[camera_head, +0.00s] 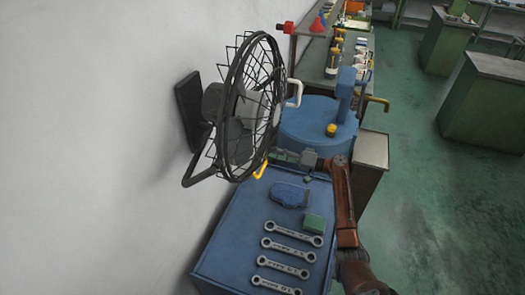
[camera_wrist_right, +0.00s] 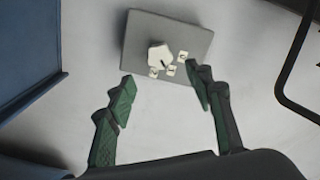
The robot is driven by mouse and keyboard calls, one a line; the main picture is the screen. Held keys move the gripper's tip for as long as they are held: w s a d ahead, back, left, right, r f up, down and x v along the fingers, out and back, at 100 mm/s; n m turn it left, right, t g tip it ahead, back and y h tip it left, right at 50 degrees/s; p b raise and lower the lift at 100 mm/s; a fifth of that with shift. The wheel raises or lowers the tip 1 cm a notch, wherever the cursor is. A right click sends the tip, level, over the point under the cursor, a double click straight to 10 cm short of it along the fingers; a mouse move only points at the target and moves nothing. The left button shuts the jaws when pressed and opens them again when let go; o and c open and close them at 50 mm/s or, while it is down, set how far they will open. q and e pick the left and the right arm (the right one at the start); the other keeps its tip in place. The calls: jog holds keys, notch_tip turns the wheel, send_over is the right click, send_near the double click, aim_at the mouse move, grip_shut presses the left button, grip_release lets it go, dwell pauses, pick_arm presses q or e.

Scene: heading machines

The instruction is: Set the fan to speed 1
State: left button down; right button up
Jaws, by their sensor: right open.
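A black caged fan (camera_head: 250,108) is mounted on the white wall in the head view. In the right wrist view, a grey control panel (camera_wrist_right: 197,38) on the wall carries a white knob (camera_wrist_right: 158,55) with a dark mark on its lower right side. Small white labels (camera_wrist_right: 170,71) sit below and right of the knob; their print is too small to read. My right gripper (camera_wrist_right: 162,82) has its green fingers spread apart, with nothing between them, pointing at the panel. In the head view the right gripper (camera_head: 281,157) is below the fan; the panel is not visible there. My left gripper is not in view.
A blue workbench (camera_head: 238,235) below holds several wrenches (camera_head: 285,257), a blue item (camera_head: 290,194) and a green block (camera_head: 313,223). A blue round machine (camera_head: 305,125) stands behind. The fan's thin black frame (camera_wrist_right: 297,55) shows at the wrist view's right.

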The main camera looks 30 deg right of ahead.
jog(key=shift+v, duration=2.25)
jog(key=shift+f, duration=0.1)
